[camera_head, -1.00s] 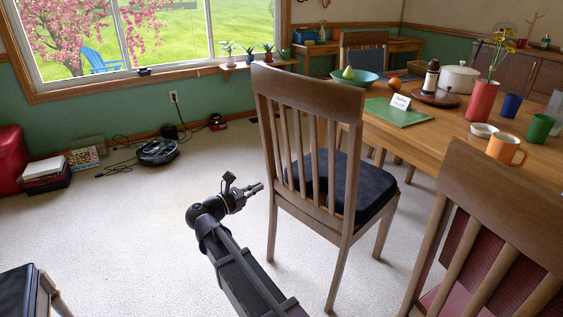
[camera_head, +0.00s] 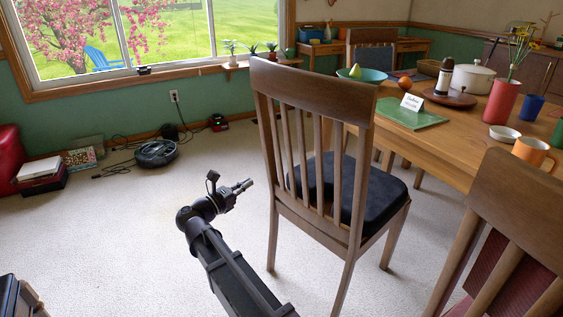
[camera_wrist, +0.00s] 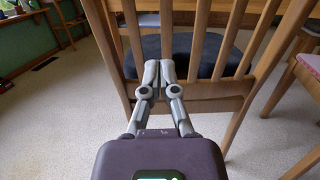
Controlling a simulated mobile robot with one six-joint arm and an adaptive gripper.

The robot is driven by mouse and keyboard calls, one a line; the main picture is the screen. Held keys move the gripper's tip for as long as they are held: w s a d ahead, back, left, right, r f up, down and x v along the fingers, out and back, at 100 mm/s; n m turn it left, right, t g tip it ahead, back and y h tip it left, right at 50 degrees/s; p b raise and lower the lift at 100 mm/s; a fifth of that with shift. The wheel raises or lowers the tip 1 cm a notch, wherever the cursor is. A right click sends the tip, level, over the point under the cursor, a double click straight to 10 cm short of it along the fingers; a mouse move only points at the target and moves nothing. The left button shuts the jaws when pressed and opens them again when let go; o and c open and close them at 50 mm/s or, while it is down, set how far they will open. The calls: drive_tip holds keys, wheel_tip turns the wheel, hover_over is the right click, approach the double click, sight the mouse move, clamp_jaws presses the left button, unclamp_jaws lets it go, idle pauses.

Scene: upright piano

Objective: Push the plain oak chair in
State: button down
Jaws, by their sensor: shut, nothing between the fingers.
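The oak chair (camera_head: 310,75) with a slatted back and a dark seat pad (camera_head: 352,190) stands at the long side of the wooden table, its back toward me. My gripper (camera_head: 249,184) is in the head view just left of this chair's back, at about seat height. In the wrist view my gripper (camera_wrist: 158,66) is shut and empty, its fingertips pointing at the chair's slatted back (camera_wrist: 196,88) and the dark pad behind it. I cannot tell whether the fingertips touch the wood.
The table (camera_head: 450,137) holds a green mat, a name card, a pot and several cups. A second chair (camera_head: 525,215) with a red pad stands at the right. A robot vacuum (camera_head: 156,153) and cables lie by the wall.

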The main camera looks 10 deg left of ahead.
sight(286, 158)
drive_tip(key=shift+w, duration=0.1)
drive_tip(key=p+x, duration=0.1)
drive_tip(key=x, duration=1.2)
drive_tip(key=shift+w+d+r+p, duration=0.15)
drive_tip(key=shift+w+d+p, duration=0.15)
drive_tip(key=shift+p, duration=0.1)
drive_tip(key=shift+w, duration=0.1)
drive_tip(key=f+x, duration=0.3)
drive_tip(key=x, duration=2.5)
drive_tip(key=shift+w+d, duration=0.25)
drive_tip(key=shift+w, duration=0.2)
drive_tip(key=shift+w+f, duration=0.1)
drive_tip(key=b+v, duration=0.1)
drive_tip(key=v, duration=1.4)
drive_tip(key=shift+d+b, duration=0.15)
drive_tip(key=shift+b, duration=0.25)
